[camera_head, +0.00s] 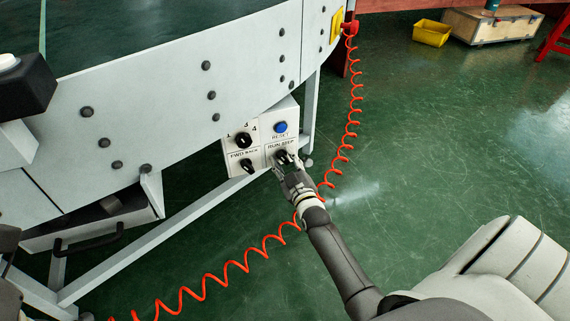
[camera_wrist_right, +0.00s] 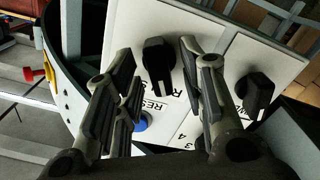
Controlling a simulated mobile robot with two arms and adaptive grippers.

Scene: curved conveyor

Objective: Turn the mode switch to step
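The mode switch is a black knob on the white control panel's lower right, under the label RUN STEP. In the head view my right gripper (camera_head: 286,163) reaches it from below and partly covers the mode switch (camera_head: 281,155). In the right wrist view the panel appears upside down. There the mode switch (camera_wrist_right: 158,58) stands between the two parted fingers of my right gripper (camera_wrist_right: 160,60), with visible gaps on both sides. The gripper is open and holds nothing. I cannot tell which label the knob points to. My left gripper cannot be made out.
The panel also carries a blue RESET button (camera_head: 280,127), a numbered selector (camera_head: 243,140) and a FWD/BACK knob (camera_head: 248,166). A coiled red cable (camera_head: 337,168) runs past my right arm. The conveyor's side wall (camera_head: 160,110) is behind. Green floor (camera_head: 440,150) is open to the right.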

